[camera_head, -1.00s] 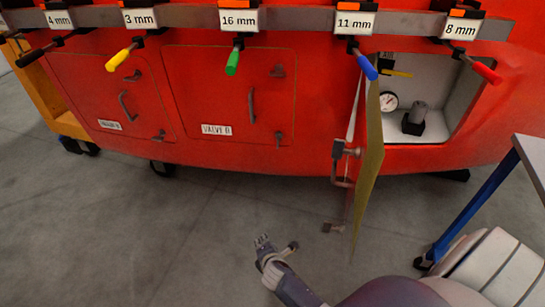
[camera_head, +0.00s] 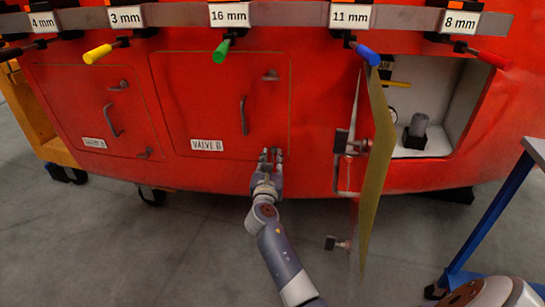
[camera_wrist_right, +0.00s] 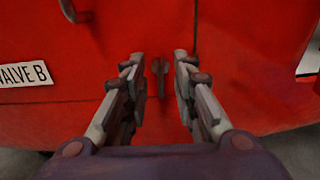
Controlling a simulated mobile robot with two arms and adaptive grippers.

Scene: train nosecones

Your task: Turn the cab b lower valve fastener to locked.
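The red panel labelled VALVE B (camera_head: 205,112) is closed, with a grey bar handle (camera_head: 243,115) and an upper fastener (camera_head: 270,75). My right gripper (camera_head: 270,158) is at the panel's lower right corner and covers most of the lower fastener in the head view. In the right wrist view, the lower valve fastener (camera_wrist_right: 160,72) is small, dark grey and roughly vertical. It shows between the fingertips of my open right gripper (camera_wrist_right: 160,66), with gaps on both sides. My left gripper is not in view.
A rail (camera_head: 290,15) with coloured-handled tools runs above. A table with a blue leg (camera_head: 490,225) is at the right.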

